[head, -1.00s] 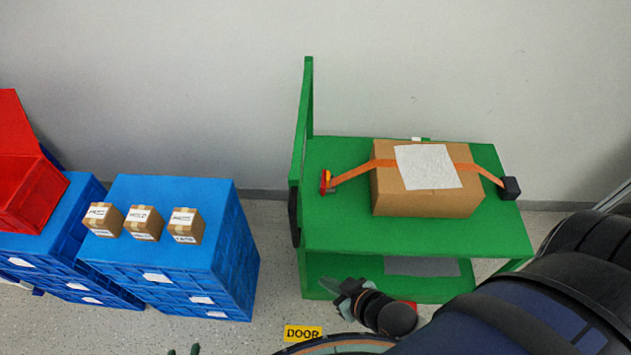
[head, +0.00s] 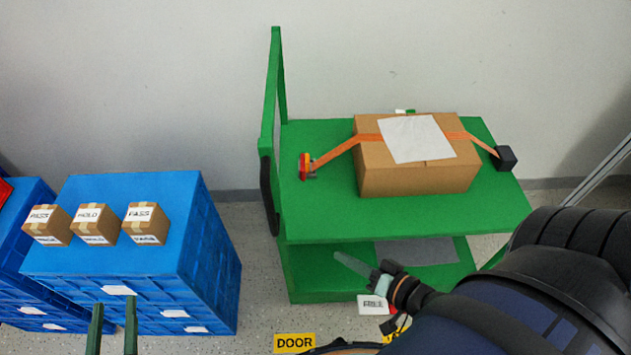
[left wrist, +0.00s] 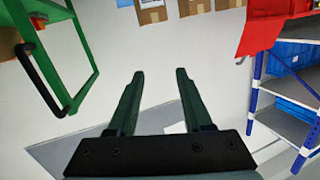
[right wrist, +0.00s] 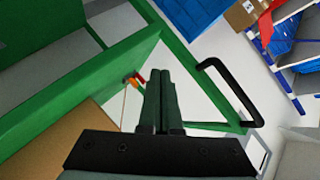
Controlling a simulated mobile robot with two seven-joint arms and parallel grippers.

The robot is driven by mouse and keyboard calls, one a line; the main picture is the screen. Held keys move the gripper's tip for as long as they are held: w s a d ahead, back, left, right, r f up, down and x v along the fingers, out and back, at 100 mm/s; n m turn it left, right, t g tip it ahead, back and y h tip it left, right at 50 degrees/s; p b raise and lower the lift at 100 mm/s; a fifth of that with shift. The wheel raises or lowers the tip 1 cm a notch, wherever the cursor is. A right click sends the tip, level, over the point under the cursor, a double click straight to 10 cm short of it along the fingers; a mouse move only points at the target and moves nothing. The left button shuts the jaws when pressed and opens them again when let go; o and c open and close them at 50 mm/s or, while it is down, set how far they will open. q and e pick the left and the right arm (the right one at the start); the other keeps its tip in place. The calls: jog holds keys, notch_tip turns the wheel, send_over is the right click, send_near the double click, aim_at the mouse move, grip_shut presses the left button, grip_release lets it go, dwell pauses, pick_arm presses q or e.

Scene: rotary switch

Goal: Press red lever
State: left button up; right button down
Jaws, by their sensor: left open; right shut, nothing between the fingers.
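The red lever (head: 305,166) is a small red and yellow piece at the left end of the orange strap, on the top deck of the green cart (head: 330,220). It also shows in the right wrist view (right wrist: 138,79), just left of the fingertips in the picture and apart from them. My right gripper (head: 342,257) is shut and empty, in front of the cart and lower in the picture than the lever. Its closed fingers show in the right wrist view (right wrist: 159,75). My left gripper (head: 114,303) is open and empty, in front of the blue crates.
A cardboard box (head: 415,178) with a white sheet is strapped on the cart; a black block (head: 506,158) holds the strap's right end. The cart's upright frame (head: 273,120) stands left of the lever. Blue crates (head: 180,225) with small boxes (head: 146,222) stand left.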

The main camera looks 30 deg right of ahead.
jog(key=d+f+m+t+b, duration=0.1)
jog(key=d+m+b, duration=0.2)
jog(key=w+d+f+m+t+h+b, duration=0.1)
jog(key=d+m+b, duration=0.2)
jog(key=d+b, duration=0.1)
jog(key=d+f+m+t+h+b, duration=0.1)
jog(key=d+f+m+t+b, duration=0.1)
jog(key=d+m+b, duration=0.1)
jog(key=shift+w+d+m, duration=0.25)
jog(key=shift+d+m, duration=0.25)
jog(key=shift+d, duration=0.15)
jog(key=shift+d+r+m+h, duration=0.2)
jog(key=shift+d+m+h, duration=0.1)
jog(key=shift+h, duration=0.1)
pick_arm(q)
notch_tip(320, 180, up, 7)
jog(key=s+d+m+t+h, duration=0.2)
jog(key=m+t+h, duration=0.2)
jog(key=t+h, duration=0.1)
jog(key=shift+s+t+b, duration=0.15)
jog(key=shift+t+b, duration=0.15)
pick_arm(e)
jog(key=shift+w, duration=0.15)
